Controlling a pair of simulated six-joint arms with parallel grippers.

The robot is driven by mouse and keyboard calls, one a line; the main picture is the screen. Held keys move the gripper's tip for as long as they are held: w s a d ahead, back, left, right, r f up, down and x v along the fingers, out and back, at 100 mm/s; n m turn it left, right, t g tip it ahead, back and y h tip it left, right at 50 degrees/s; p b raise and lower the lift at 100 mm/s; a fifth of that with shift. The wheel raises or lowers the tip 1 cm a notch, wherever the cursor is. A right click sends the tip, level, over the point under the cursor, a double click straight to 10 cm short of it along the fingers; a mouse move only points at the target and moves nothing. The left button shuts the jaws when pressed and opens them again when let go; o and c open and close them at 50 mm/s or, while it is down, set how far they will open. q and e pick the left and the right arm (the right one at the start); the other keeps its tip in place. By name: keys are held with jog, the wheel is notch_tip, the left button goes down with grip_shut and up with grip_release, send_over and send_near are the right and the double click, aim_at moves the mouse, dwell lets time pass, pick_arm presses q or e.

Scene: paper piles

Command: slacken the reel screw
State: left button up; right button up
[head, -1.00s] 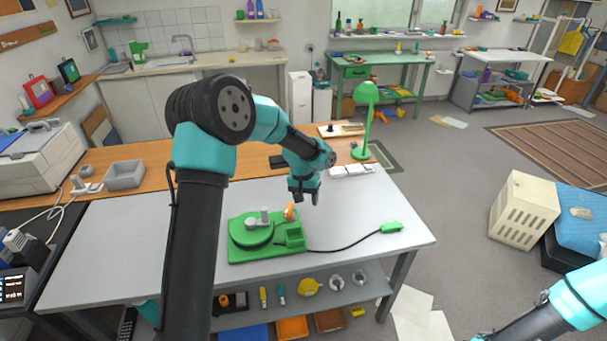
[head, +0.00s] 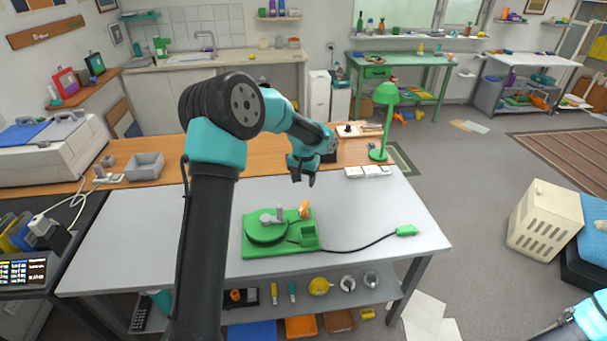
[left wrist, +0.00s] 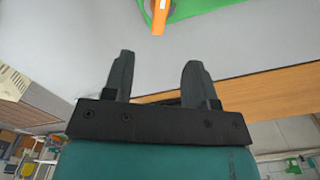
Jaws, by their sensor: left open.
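A green reel device (head: 308,243) lies on the grey table, with a round green reel (head: 266,232), a grey knob (head: 267,218) and an upright orange piece (head: 304,209). I cannot tell which part is the reel screw. My left gripper (head: 303,180) is open and empty, above and beyond the orange piece, apart from it. In the left wrist view, the two dark fingers (left wrist: 155,80) are spread, with the orange piece (left wrist: 160,14) and green base (left wrist: 205,10) at the top edge. My right arm shows at the lower right; its gripper is out of view.
A black cable runs from the device to a green plug (head: 406,231) on the right. A green lamp (head: 385,110) and a white power strip (head: 368,172) stand behind. A grey bin (head: 145,166) is at the left. The table's right side is mostly clear.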

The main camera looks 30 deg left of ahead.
aim_at(304, 206)
pick_arm(q)
notch_tip(304, 206, down, 15)
jog(key=shift+r, duration=0.15)
dwell(0.4)
grip_shut()
dwell(0.5)
